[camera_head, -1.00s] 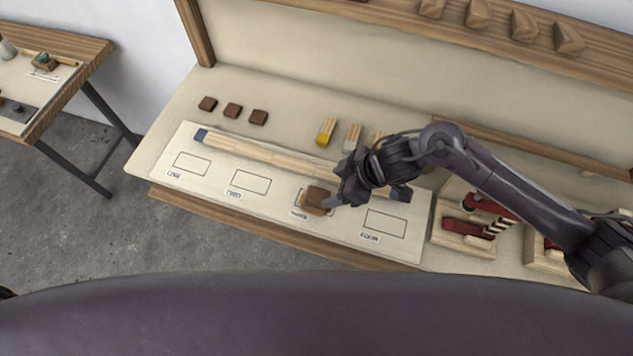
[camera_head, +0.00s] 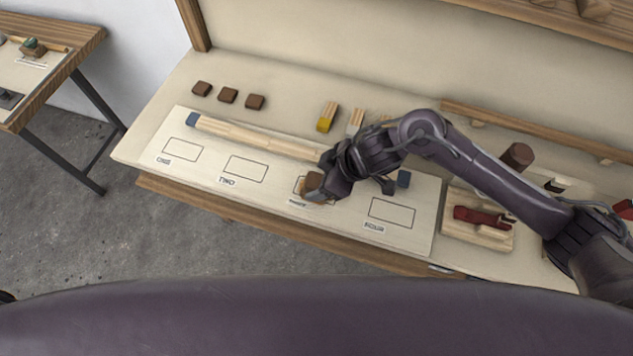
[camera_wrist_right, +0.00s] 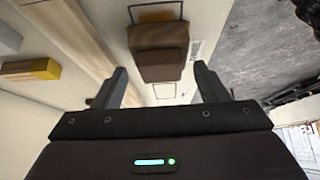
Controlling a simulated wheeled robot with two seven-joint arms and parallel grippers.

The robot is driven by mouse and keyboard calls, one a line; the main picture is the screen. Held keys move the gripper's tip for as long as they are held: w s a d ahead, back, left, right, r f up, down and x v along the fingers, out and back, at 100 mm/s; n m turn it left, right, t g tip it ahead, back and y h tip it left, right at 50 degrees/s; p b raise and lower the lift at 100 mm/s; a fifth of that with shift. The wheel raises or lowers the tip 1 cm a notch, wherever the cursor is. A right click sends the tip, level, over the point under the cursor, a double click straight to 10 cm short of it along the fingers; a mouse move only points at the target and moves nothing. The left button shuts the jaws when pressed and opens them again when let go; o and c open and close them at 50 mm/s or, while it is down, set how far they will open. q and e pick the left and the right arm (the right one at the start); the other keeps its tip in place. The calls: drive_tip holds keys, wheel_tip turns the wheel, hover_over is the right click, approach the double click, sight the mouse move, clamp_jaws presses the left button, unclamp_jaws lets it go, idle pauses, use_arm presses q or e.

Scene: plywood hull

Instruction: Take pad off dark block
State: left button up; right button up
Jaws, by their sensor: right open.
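A brown block-like piece (camera_head: 313,183) sits at the third outlined box of the pale board (camera_head: 290,213). In the right wrist view the brown piece (camera_wrist_right: 158,62) shows a darker part and a lighter brown part; I cannot tell whether these are a pad and a block. My right gripper (camera_head: 327,191) is close beside it and partly hides it. In the wrist view the gripper (camera_wrist_right: 158,82) is open, its fingers apart on either side of the view, with the brown piece ahead between them. My left gripper is not in view.
Three small brown squares (camera_head: 228,95) lie at the back left. A long wooden bar (camera_head: 260,138) with a blue end crosses the board. A wooden holder with a red tool (camera_head: 480,218) is at right. The board's left boxes are empty.

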drive_tip(key=shift+r, duration=0.1)
drive_tip(key=c, duration=1.1)
